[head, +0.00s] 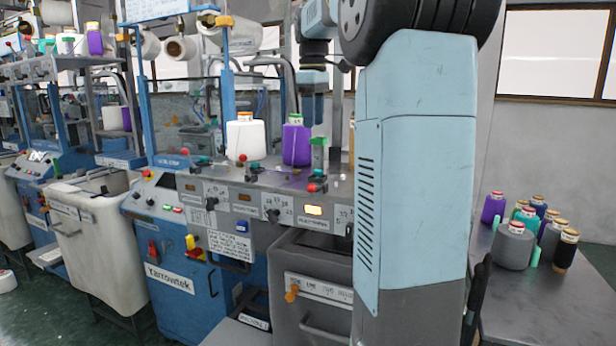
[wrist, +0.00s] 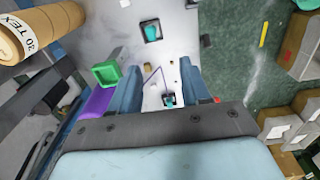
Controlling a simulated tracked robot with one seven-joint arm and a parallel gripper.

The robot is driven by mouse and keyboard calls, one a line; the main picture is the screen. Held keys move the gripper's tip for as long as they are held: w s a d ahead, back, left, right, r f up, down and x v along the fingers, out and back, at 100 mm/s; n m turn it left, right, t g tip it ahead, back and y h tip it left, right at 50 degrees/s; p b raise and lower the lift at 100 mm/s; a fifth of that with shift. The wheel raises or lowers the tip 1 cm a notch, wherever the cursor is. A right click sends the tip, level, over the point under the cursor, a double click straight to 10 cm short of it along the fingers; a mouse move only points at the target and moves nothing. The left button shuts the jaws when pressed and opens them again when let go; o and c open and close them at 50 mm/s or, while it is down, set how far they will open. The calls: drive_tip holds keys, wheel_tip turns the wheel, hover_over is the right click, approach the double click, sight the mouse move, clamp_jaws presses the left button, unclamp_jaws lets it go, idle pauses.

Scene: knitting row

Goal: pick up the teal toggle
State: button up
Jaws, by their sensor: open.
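Small toggles with teal tops on dark square bases show in the wrist view. One teal toggle (wrist: 168,99) lies low between my gripper's fingers as seen from above, and a second teal-topped one (wrist: 151,31) lies farther up the picture. Which one the task means, I cannot tell. In the head view, small teal pieces (head: 203,161) sit along the machine's grey top, some beside red knobs. My gripper (wrist: 159,66) is open, with nothing between its fingers. In the head view it hangs over the machine top (head: 312,110), partly beside my arm.
A green hollow block (wrist: 105,73) and a purple cone (wrist: 97,103) stand close left of the fingers. A tan cone (wrist: 38,32) is at upper left. A white cone (head: 245,138) stands left of the purple one. A right-hand table (head: 520,290) holds several yarn cones.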

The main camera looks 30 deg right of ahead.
drive_tip(key=w+d, duration=0.1)
drive_tip(key=d, duration=0.1)
hover_over(317, 170)
drive_tip(key=shift+n, duration=0.3)
drive_tip(key=f, duration=0.8)
drive_tip(key=shift+w+d+f, duration=0.1)
drive_tip(key=shift+w+d, duration=0.05)
drive_tip(key=shift+d, duration=0.1)
drive_tip(key=shift+a+f, duration=0.2)
drive_tip(key=shift+f, duration=2.4)
clamp_jaws()
